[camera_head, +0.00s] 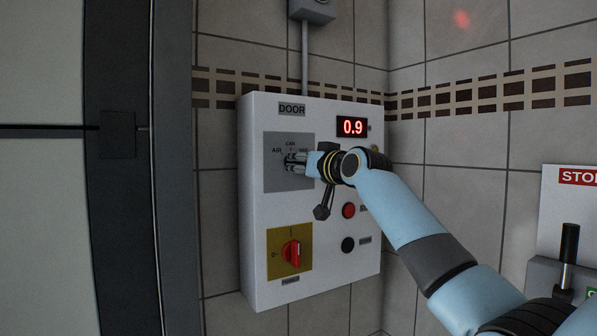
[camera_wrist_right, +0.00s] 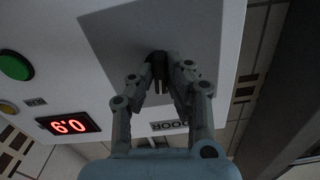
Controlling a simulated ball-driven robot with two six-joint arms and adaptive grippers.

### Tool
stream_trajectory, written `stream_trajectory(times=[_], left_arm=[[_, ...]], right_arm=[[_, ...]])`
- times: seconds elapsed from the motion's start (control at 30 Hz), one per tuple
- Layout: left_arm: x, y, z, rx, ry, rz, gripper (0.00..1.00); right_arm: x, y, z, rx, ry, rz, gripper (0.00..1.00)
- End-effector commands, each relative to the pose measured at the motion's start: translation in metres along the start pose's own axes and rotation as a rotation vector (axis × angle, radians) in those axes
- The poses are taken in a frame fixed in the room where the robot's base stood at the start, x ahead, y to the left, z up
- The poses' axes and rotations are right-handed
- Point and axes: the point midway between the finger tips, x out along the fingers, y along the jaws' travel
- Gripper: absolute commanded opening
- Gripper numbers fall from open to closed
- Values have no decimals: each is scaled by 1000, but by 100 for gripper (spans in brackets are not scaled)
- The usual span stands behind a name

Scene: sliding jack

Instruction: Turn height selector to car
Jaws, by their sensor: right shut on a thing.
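The height selector (camera_head: 289,161) sits on a grey square plate (camera_head: 275,180) in the upper left of the white door panel (camera_head: 330,270). Labels AIR and CAR show around it, with a third label at the right partly hidden by my gripper. My right gripper (camera_head: 290,161) reaches in from the right and is shut on the selector knob. In the right wrist view the fingers (camera_wrist_right: 167,72) close on the dark knob (camera_wrist_right: 158,66) in front of the plate. The knob's exact pointing direction is hidden by the fingers. My left gripper is not in view.
A red display (camera_head: 352,127) reads 0.9. Below my forearm are a red button (camera_head: 348,210) and a black button (camera_head: 348,245). A red rotary switch (camera_head: 291,252) sits on a yellow plate. A box with a black lever (camera_head: 569,245) is at far right.

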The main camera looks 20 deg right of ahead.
Motion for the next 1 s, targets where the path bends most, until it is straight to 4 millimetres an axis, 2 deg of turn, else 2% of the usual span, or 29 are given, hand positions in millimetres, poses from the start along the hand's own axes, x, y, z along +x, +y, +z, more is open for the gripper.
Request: stream_trajectory(times=[0.3,0.87,0.9,1.0], left_arm=[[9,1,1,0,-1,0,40],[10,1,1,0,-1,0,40],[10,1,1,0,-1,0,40],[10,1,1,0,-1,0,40]], right_arm=[[0,1,1,-133,-2,1,0],[0,1,1,-162,-3,0,0],[0,1,1,-161,-3,0,17],[0,1,1,-161,-2,0,30]])
